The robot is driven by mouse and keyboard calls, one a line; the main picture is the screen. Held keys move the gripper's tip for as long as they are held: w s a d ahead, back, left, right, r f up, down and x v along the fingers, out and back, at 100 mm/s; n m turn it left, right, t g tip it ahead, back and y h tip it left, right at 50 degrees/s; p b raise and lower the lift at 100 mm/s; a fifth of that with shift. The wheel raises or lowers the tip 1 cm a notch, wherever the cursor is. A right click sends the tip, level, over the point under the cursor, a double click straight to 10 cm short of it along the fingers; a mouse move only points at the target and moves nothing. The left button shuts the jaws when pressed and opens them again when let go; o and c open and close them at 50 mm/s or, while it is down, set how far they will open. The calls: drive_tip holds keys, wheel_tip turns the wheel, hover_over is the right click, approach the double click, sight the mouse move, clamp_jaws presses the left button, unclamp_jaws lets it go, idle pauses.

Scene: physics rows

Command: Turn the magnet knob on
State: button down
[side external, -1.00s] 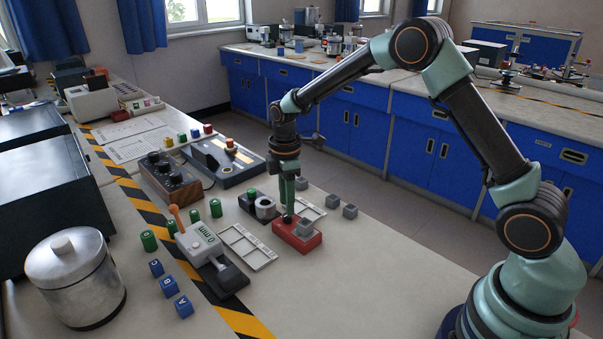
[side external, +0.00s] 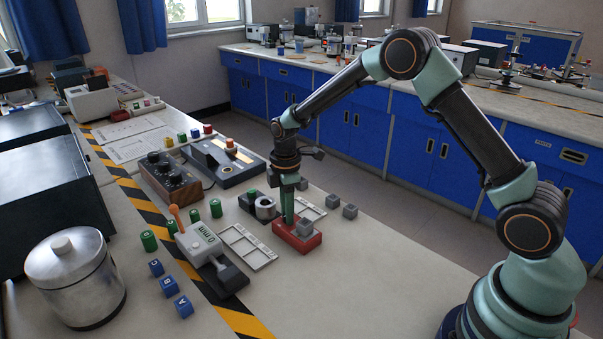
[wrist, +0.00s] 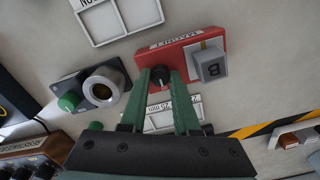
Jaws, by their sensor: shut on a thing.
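The red magnet base (side external: 290,238) stands on the bench below my gripper, and it also shows in the wrist view (wrist: 188,43) with a "MAGNET" label. Its black knob (wrist: 160,75) sits between the green fingertips of my gripper (wrist: 160,78), which is shut on it. In the side view my gripper (side external: 289,222) points straight down onto the base and hides the knob. The knob's on or off position cannot be read.
A black fixture with a metal ring (wrist: 104,86) and a green button (wrist: 69,101) stands close beside the base. White trays (side external: 248,247) and loose grey blocks (side external: 350,211) lie around it.

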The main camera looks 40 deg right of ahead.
drive_tip(key=shift+m, duration=0.3)
drive_tip(key=m, duration=0.3)
drive_tip(key=shift+m, duration=0.4)
drive_tip(key=m, duration=0.4)
drive_tip(key=shift+m, duration=0.3)
drive_tip(key=m, duration=0.8)
drive_tip(key=shift+m, duration=0.6)
drive_tip(key=c, duration=0.9)
unclamp_jaws()
